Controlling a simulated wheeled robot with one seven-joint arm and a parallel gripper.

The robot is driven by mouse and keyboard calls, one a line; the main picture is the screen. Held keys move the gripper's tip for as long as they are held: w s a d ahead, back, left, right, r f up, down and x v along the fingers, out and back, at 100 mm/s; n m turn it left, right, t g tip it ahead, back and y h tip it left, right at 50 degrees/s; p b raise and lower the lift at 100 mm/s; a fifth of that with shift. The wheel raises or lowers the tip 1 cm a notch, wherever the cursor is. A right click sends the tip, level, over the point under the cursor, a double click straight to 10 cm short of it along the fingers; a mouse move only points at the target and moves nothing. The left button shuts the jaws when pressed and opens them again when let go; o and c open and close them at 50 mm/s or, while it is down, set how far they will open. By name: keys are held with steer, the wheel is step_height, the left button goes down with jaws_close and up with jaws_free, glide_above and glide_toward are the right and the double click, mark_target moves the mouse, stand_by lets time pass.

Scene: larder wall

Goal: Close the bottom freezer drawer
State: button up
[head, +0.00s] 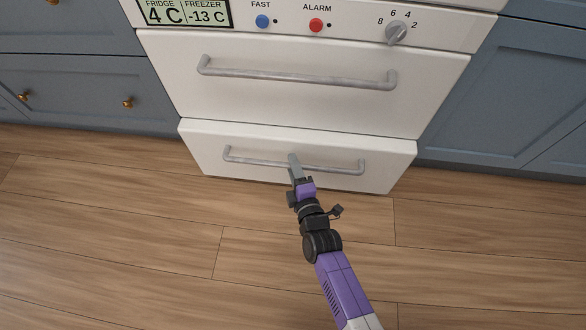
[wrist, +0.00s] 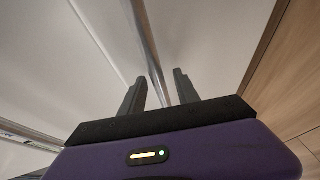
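The bottom freezer drawer (head: 300,181) is white, with a grey bar handle (head: 250,159). In the head view its front looks about flush with the drawer above; I cannot tell whether a small gap remains. My gripper (head: 294,163) is at the middle of this handle, in front of the drawer face. In the wrist view the two fingers (wrist: 157,88) stand apart, pointing at the drawer front, which also shows there (wrist: 205,40). The handle bar (wrist: 147,40) runs between them. I cannot tell whether either finger touches the bar. The inside of the drawer is not visible.
The upper freezer drawer (head: 300,105) sits above and looks shut. Above it is a panel with a display (head: 187,13), two buttons and a dial (head: 397,33). Blue cabinets (head: 75,90) flank both sides. The wooden floor (head: 130,230) in front is clear.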

steer(key=shift+w+a, duration=0.15)
steer(key=shift+w, duration=0.3)
jaws_close()
steer(key=shift+f, duration=0.1)
stand_by(1.1)
